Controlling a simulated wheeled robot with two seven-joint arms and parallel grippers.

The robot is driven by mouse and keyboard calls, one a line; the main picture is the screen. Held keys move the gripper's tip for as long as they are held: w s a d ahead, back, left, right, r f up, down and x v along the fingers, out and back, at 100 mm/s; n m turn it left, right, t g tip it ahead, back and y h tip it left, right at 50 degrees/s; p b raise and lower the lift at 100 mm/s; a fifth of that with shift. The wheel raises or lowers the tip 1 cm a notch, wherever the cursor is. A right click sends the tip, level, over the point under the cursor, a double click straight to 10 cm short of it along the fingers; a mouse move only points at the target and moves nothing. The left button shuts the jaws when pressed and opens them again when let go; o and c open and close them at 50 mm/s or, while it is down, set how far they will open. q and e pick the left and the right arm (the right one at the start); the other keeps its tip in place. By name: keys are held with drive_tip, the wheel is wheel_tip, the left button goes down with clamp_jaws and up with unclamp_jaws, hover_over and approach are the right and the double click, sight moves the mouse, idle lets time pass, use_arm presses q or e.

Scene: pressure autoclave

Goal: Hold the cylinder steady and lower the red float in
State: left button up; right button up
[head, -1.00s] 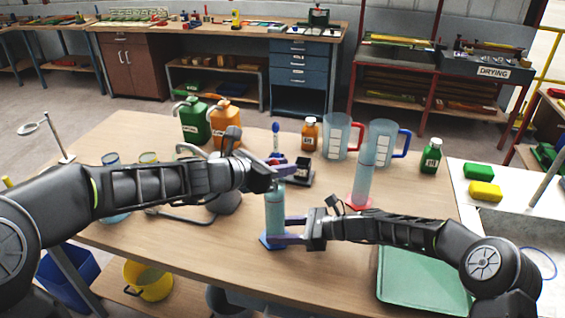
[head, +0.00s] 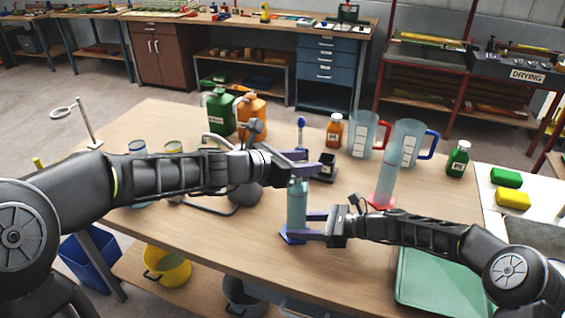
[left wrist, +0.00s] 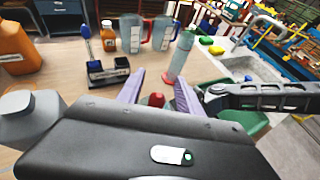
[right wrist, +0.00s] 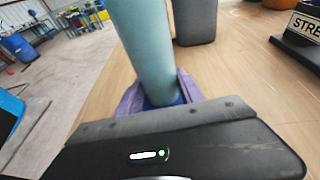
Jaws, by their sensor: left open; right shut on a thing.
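The clear bluish cylinder (head: 297,205) stands upright on its blue base (head: 291,237) near the table's front. My right gripper (head: 301,226) is shut around its lower part, just above the base; the right wrist view shows the cylinder (right wrist: 145,45) between the fingers. My left gripper (head: 314,163) is open just above the cylinder's mouth. In the left wrist view the red float (left wrist: 153,100) shows between the spread purple fingers, touching neither visibly. The gripper body hides what is below it, so I cannot tell how deep the float sits.
A second cylinder with a red base (head: 383,200) stands to the right, near two jugs (head: 363,135). A small black stand (head: 325,168) is close behind my left gripper. A green tray (head: 440,280) lies at the front right.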

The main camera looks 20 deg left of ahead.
use_arm(q)
drive_tip(key=v, duration=1)
drive_tip(key=shift+s+a, duration=0.2)
drive_tip(key=shift+s, duration=0.1)
idle(0.8)
use_arm(e)
drive_tip(key=o, duration=1.1)
drive_tip(key=shift+c, duration=0.2)
drive_tip(key=shift+d, duration=0.1)
drive_tip(key=v, duration=1.2)
